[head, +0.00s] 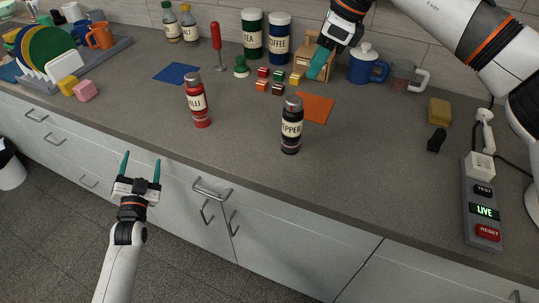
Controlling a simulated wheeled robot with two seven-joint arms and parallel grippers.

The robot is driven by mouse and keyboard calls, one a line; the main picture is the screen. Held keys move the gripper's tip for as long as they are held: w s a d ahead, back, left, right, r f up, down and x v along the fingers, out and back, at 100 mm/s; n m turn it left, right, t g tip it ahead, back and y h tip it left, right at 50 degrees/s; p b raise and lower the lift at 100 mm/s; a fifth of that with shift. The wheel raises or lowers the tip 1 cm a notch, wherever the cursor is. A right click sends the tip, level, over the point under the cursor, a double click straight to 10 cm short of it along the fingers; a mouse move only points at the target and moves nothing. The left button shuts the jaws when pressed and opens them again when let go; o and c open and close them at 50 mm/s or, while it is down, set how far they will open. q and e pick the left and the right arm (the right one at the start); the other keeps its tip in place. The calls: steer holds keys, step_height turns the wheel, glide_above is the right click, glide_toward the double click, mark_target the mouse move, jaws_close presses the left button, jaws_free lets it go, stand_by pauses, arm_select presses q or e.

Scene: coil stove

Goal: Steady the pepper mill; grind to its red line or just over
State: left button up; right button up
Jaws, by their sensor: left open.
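The pepper mill (291,128) stands upright near the middle of the counter, dark with a cream label reading "PEPPER" and a grey top. I cannot make out a red line on it. My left gripper (140,168) is open and empty in front of the counter's front edge, well to the left of the mill. My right gripper (319,63) is at the back of the counter, beyond the mill, beside a small wooden rack. Its teal fingers overlap in this view, so I cannot tell whether they are apart. Neither gripper touches the mill.
A red chilli mill (198,103) stands left of the pepper mill. An orange mat (315,109) and several small coloured blocks lie behind it.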

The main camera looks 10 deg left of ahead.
mark_target(296, 128)
arm_select(q)
steer(key=w+d+r+t+h, duration=0.2)
steer(key=d+r, duration=0.3)
steer(key=r, duration=0.4)
steer(key=d+h, duration=0.2)
steer(key=d, duration=0.3)
steer(key=w+d+g+h, duration=0.1)
steer(key=d+h, duration=0.1)
steer(key=d, duration=0.2)
steer(key=d+g+h, duration=0.1)
steer(key=d, duration=0.4)
steer(key=shift+w+d+m+h, duration=0.35)
steer(key=shift+m+h, duration=0.05)
steer(key=s+d+g+h, duration=0.1)
steer(key=d, duration=0.4)
steer(key=s+d+f+g+h, duration=0.1)
steer(key=d+h, duration=0.1)
steer(key=d, duration=0.3)
steer(key=s+d+g+h, duration=0.1)
steer(key=d, duration=0.4)
steer(key=shift+s+f+g, duration=0.2)
steer(key=shift+s+g, duration=0.05)
steer(key=shift+g, duration=0.05)
steer(key=x, duration=1.1)
steer(key=shift+w+d, duration=0.2)
steer(key=shift+w, duration=0.1)
steer(key=shift+c, duration=0.5)
steer(key=c, duration=1)
